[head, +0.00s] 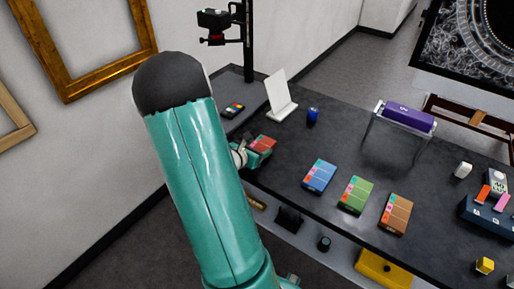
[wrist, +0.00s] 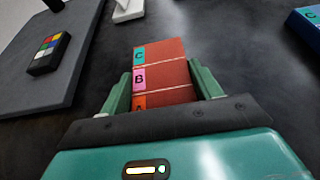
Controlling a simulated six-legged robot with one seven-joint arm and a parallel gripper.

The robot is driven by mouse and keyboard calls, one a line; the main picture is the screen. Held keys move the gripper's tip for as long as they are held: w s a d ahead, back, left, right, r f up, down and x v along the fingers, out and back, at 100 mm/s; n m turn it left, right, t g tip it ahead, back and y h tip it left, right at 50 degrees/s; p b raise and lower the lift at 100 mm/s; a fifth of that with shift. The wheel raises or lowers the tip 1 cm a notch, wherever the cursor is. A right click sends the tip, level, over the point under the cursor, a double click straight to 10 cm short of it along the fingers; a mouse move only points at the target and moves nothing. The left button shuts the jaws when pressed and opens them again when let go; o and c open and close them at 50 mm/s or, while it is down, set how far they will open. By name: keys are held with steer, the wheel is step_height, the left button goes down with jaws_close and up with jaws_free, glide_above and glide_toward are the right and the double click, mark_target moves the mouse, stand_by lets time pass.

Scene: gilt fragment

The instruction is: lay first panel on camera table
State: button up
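A red panel (head: 263,144) with teal, pink and orange tabs is between the fingers of my gripper (head: 250,152). In the wrist view the red panel (wrist: 165,75) shows its lettered tabs along its left side. The fingers of my gripper (wrist: 162,85) appear closed against both its sides; its near end is hidden by the gripper body. I cannot tell whether it is clear of the dark surface. The camera table (head: 222,122) is the dark top at the left, beneath a camera (head: 215,19) on a post. In the wrist view the camera table (wrist: 62,80) lies left of my gripper.
A colour checker (head: 233,109) lies on the camera table. A white stand (head: 280,97) and a blue pot (head: 312,115) are behind my gripper. Blue (head: 319,176), green (head: 356,195) and brown (head: 394,214) panels lie to the right. A purple roll (head: 406,115) stands farther back.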

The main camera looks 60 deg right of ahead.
steer(key=o, duration=0.4)
steer(key=shift+o, duration=0.2)
steer(key=shift+a+r, duration=0.1)
steer(key=shift+r, duration=0.15)
steer(key=w+a+r+m+t+y, duration=0.1)
steer(key=a+r+m+y, duration=0.3)
steer(key=a, duration=1.2)
steer(key=w+a+r+m+t+y, duration=0.1)
steer(key=a+r+m+t+y, duration=0.3)
steer(key=a+r, duration=0.6)
steer(key=w+a+r+m+t+y, duration=0.1)
steer(key=a+r+m+y, duration=0.4)
steer(key=a, duration=1.6)
step_height(320, 180, up, 3)
steer(key=m+t, duration=0.1)
steer(key=m, duration=0.2)
steer(key=shift+w+a+t, duration=0.3)
steer(key=shift+a+t, duration=0.05)
steer(key=shift+t, duration=0.05)
